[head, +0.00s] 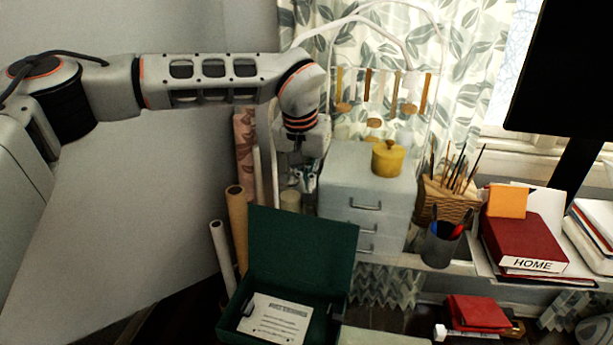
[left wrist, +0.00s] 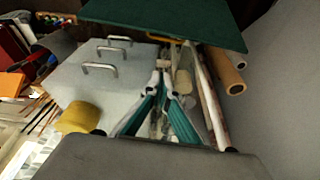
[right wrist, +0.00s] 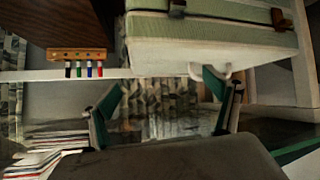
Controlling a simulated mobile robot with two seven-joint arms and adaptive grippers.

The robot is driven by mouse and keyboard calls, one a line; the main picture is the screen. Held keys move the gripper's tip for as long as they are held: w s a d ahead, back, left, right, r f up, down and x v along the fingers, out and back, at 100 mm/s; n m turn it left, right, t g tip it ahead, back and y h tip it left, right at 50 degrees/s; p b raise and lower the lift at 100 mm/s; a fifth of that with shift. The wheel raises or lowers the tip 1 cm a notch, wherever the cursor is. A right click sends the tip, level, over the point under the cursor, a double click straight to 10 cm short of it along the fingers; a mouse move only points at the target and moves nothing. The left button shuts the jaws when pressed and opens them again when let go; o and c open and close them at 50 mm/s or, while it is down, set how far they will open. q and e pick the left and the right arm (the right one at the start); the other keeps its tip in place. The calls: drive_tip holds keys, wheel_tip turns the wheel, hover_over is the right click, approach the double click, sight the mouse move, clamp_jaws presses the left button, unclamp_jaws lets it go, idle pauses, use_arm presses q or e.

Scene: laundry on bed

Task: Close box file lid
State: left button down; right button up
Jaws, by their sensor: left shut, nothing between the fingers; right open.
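The dark green box file (head: 335,318) stands open at the bottom middle of the head view, a printed sheet (head: 275,322) inside. Its lid (head: 303,250) stands up at the back, leaning slightly away from the box. My left gripper (head: 302,176) is behind and above the lid, pointing down and apart from it. In the left wrist view, the left fingers (left wrist: 165,76) are shut and empty, and the lid (left wrist: 165,22) lies beyond them. My right gripper (right wrist: 163,92) is open and empty in its wrist view; it is out of the head view.
A grey drawer unit (head: 367,190) with a yellow pot (head: 389,158) stands right of my left gripper. Rolled tubes (head: 237,215) stand left of the lid. A pale green case (right wrist: 210,40) is above the right fingers.

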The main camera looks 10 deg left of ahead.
use_arm(q)
wheel_tip(320, 180, down, 6)
drive_tip(key=s+p, duration=0.1)
drive_tip(key=s, duration=0.1)
drive_tip(key=shift+r, duration=0.2)
drive_tip(key=shift+s+a, duration=0.1)
idle(0.4)
